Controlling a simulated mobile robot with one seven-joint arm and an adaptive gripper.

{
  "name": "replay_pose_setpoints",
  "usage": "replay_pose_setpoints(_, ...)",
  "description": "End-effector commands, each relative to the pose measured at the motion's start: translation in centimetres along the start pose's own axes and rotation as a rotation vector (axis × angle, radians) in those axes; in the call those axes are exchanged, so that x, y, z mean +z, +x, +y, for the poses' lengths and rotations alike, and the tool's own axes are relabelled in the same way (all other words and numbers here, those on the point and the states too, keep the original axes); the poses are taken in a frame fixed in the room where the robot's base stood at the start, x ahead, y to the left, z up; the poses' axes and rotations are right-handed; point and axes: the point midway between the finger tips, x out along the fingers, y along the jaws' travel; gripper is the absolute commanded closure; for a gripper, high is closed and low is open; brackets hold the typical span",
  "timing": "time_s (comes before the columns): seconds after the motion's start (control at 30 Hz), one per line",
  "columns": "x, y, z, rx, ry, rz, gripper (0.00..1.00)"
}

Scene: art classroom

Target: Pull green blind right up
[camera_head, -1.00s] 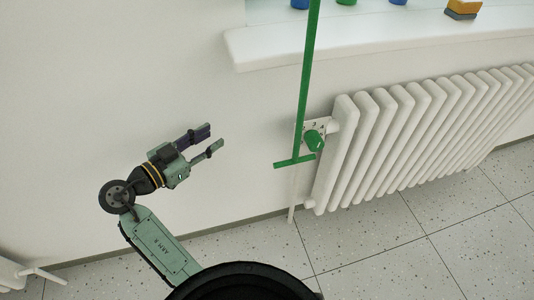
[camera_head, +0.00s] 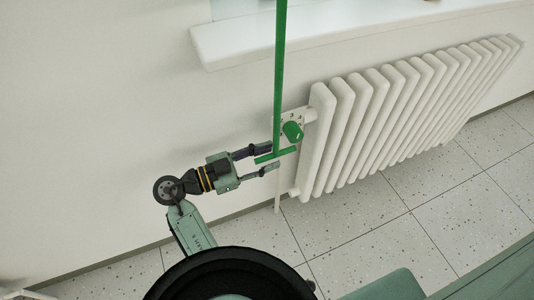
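A green pull rod (camera_head: 280,80) hangs down from above, past the window sill, and ends in a green crossbar handle (camera_head: 275,155). The blind itself is out of view. My gripper (camera_head: 273,157) is open, pointing right, with its two fingertips at the crossbar. One finger reaches above the bar and the other below it in the picture. I cannot tell whether the fingers touch the handle.
A white radiator (camera_head: 400,115) stands against the wall to the right. Its green valve knob (camera_head: 292,132) is close behind the handle. A white window sill (camera_head: 350,30) juts out above. Speckled floor tiles (camera_head: 350,240) lie below.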

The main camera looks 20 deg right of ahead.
Motion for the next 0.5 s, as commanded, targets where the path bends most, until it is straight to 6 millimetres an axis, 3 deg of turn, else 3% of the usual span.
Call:
replay_pose_setpoints(0.33,0.05,0.57,0.01,-0.001,0.0,-0.001,0.67)
replay_pose_setpoints(0.5,0.04,0.55,0.0,-0.001,0.0,-0.001,0.77)
